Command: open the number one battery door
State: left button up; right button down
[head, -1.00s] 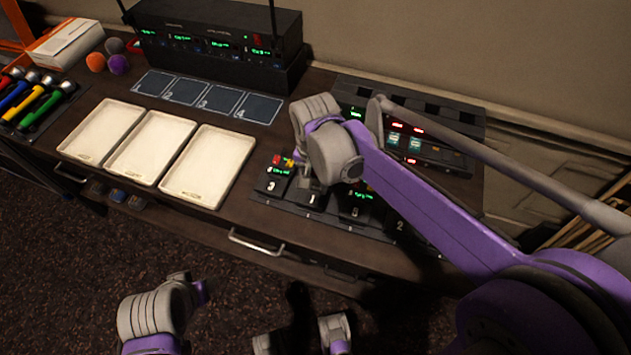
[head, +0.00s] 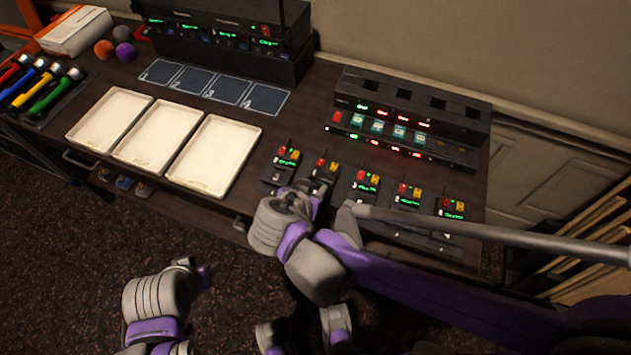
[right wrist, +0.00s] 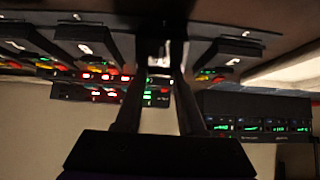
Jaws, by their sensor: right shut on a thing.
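Several small black packs stand in a row on a dark holder at the desk's front edge. The second from the left, the number one pack (head: 322,167), has red and yellow parts on top. My right gripper (head: 316,188) is at its front, and its lower front and number are hidden behind the gripper. In the right wrist view the two fingers (right wrist: 158,65) close on a small pale part at the pack; I take it for the battery door, too small to tell how far it stands open. My left arm (head: 155,300) shows low at the left; its finger state is unclear.
Neighbouring packs stand close on both sides, one at the left (head: 287,158) and one at the right (head: 366,183). Behind is a black charger rack (head: 400,120) with lit displays. White trays (head: 212,155) lie left. A black receiver (head: 225,40) stands at the back.

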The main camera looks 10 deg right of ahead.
aim_at(316, 187)
jog(key=shift+s+a+f+t+h+b, duration=0.25)
jog(key=shift+s+f+t+h+b, duration=0.05)
jog(key=shift+t+b, duration=0.1)
jog(key=t+h+b, duration=0.1)
jog(key=b, duration=0.1)
jog(key=s+a+f+t+h+b, duration=0.1)
jog(key=t+b, duration=0.1)
jog(key=s+t+h+b, duration=0.1)
jog(key=t+b, duration=0.1)
jog(key=b, duration=0.1)
jog(key=shift+s+a+f, duration=0.2)
jog(key=shift+a+f, duration=0.05)
jog(key=shift+s+a+t+h+b, duration=0.1)
jog(key=shift+s+t+h+b, duration=0.1)
jog(key=shift+t+h+b, duration=0.45)
jog(key=shift+c, duration=2.4)
grip_release()
